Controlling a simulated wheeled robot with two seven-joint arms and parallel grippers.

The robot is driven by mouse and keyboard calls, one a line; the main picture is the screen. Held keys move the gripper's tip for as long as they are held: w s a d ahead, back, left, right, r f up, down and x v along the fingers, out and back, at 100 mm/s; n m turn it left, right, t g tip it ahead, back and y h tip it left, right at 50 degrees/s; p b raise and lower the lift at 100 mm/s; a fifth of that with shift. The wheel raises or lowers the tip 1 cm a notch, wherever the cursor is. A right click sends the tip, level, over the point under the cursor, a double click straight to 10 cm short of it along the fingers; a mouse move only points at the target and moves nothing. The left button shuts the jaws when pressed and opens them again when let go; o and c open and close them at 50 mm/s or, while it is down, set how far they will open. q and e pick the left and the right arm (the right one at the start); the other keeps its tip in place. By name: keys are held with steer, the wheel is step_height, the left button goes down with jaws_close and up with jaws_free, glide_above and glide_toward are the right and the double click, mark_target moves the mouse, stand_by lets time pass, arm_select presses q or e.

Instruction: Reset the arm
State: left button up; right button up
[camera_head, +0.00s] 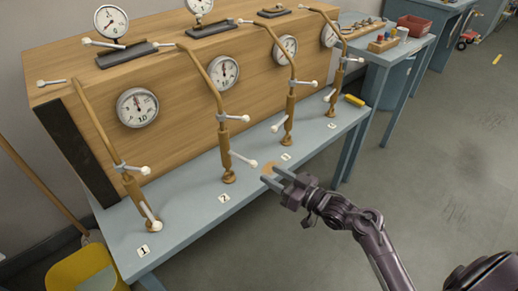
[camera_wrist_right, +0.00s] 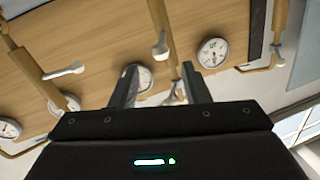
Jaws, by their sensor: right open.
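My right gripper (camera_head: 276,176) is open and empty in the head view. Its fingers point up and left, over the front edge of the blue-grey bench (camera_head: 190,220), near the number labels. The right arm comes in from the lower right. In the right wrist view the two dark fingers (camera_wrist_right: 160,88) stand apart, with nothing held between them. Beyond them show the wooden panel (camera_wrist_right: 95,60), gauges and pipes, tilted in the picture. My left gripper is not in view.
Several brass pipes with white-handled valves (camera_head: 225,135) stand on the bench before a wooden box (camera_head: 180,85) with round gauges (camera_head: 137,107). A yellow block (camera_head: 354,100) lies at the bench's right end. A yellow bucket (camera_head: 75,272) stands lower left. The floor (camera_head: 440,150) at right is clear.

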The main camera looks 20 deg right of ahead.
steer(key=s+f+m+g+h+p, duration=0.15)
steer(key=s+f, duration=0.25)
steer(key=f, duration=0.5)
steer(key=s+f+m+g+h+p, duration=0.1)
steer(key=s+f+g+h+p, duration=0.2)
steer(key=f, duration=0.6)
steer(key=s+f+m+g+h+p, duration=0.1)
steer(key=s+f+g, duration=0.1)
steer(key=s+f, duration=0.5)
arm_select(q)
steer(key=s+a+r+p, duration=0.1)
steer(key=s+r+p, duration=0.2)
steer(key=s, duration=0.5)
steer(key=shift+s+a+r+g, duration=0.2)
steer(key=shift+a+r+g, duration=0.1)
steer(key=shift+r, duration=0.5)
arm_select(e)
steer(key=s+f+g+h, duration=0.1)
steer(key=s+f+g, duration=0.1)
steer(key=s+f, duration=0.3)
steer(key=s+f+n+g+h, duration=0.1)
steer(key=s+f+g, duration=0.2)
steer(key=s, duration=1)
steer(key=s+f+n+g+h, duration=0.1)
steer(key=s+f+g, duration=0.2)
steer(key=s+f, duration=0.5)
steer(key=shift+s+h, duration=0.35)
steer(key=shift+s, duration=0.75)
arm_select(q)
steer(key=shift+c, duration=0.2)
